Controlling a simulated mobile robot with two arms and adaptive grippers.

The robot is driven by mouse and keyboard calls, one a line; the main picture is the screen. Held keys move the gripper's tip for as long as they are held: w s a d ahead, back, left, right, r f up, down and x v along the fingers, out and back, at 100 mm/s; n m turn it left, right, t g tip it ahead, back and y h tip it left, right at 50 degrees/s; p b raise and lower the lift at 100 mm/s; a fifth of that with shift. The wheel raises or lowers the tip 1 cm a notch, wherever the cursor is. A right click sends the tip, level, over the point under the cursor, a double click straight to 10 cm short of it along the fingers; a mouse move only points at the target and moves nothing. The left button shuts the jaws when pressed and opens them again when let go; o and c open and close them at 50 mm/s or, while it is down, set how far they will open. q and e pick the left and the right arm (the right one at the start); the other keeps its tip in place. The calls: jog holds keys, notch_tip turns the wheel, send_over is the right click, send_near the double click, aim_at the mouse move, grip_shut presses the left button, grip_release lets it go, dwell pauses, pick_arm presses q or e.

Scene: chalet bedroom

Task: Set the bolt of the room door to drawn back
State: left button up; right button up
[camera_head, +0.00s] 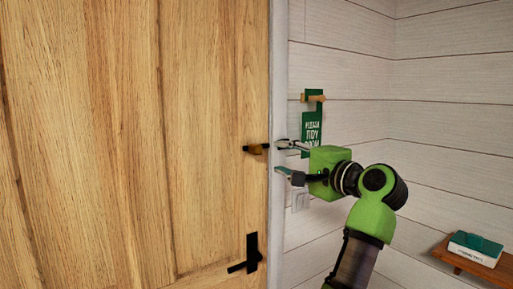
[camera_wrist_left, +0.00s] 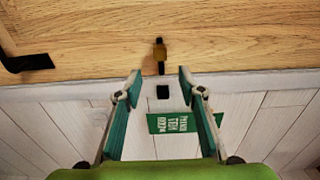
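The room door (camera_head: 140,120) is pale wood and fills the left of the head view. Its bolt (camera_head: 256,148) is a short black bar with a brass-coloured knob near the door's right edge. It also shows in the left wrist view (camera_wrist_left: 160,52), beyond the fingertips and in line with the gap between them. A small black square (camera_wrist_left: 162,91) sits on the pale frame facing the bolt. My left gripper (camera_head: 281,157) is open and empty beside the door edge, just right of the bolt; its spread fingers also show in the wrist view (camera_wrist_left: 160,73). My right gripper is out of view.
A black door handle (camera_head: 250,257) sits below the bolt. A green sign (camera_head: 312,130) hangs from a wooden peg on the white plank wall behind my gripper. A wooden shelf (camera_head: 456,258) with a green book (camera_head: 476,246) stands at the lower right.

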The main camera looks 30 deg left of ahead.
aim_at(259, 149)
pick_arm(q)
jog(key=p+x, duration=0.4)
jog(key=x, duration=0.7)
jog(key=shift+a+r, duration=0.1)
jog(key=shift+a, duration=0.15)
jog(key=shift+w+a, duration=0.2)
jog(key=shift+a, duration=0.3)
grip_shut()
